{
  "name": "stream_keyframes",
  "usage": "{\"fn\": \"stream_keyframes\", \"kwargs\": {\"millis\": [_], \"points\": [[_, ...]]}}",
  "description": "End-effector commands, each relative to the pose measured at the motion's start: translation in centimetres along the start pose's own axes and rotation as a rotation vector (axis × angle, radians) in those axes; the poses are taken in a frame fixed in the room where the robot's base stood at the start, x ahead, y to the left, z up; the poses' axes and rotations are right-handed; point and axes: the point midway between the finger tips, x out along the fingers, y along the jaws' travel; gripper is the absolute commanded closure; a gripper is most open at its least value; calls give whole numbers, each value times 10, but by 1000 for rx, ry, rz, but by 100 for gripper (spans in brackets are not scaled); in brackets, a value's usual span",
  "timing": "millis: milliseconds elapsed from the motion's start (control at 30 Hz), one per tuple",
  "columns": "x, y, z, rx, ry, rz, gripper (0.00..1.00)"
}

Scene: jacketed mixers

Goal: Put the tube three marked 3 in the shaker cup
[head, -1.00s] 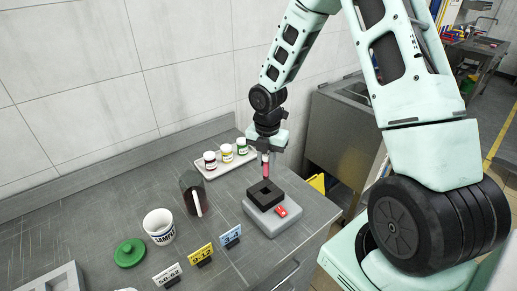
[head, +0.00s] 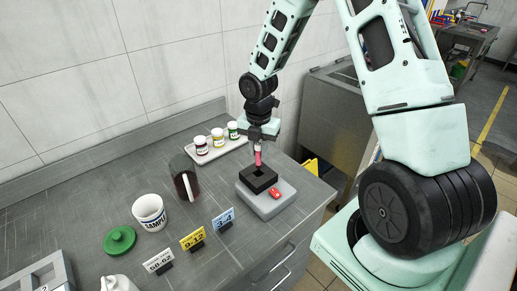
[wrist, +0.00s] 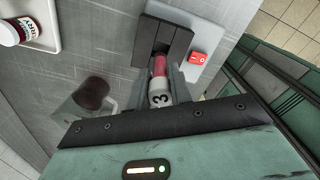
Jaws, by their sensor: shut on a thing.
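My gripper (head: 258,148) is shut on a tube (head: 258,158) with a red body. In the wrist view the tube (wrist: 159,92) shows a white cap marked 3 between the fingers (wrist: 160,84). The tube hangs roughly upright above the shaker, whose black square cup (head: 258,180) sits on a grey base (head: 268,204) with a red switch (head: 275,193). The cup's opening is just below the tube; the wrist view shows the black cup (wrist: 164,36) beyond it. I cannot tell whether the tube's lower end is inside the opening.
A white tray (head: 203,160) with several capped jars stands at the back. A dark jug (head: 183,178), a white sample cup (head: 149,212) and a green lid (head: 120,240) stand left. Number signs (head: 192,238) line the front. Free counter lies between jug and shaker.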

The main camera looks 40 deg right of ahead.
Motion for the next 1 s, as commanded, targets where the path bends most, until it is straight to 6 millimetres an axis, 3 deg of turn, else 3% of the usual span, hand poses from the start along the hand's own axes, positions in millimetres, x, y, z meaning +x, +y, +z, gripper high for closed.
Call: {"fn": "stream_keyframes", "kwargs": {"millis": [1000], "points": [[50,0,0,0,1,-1,100]]}}
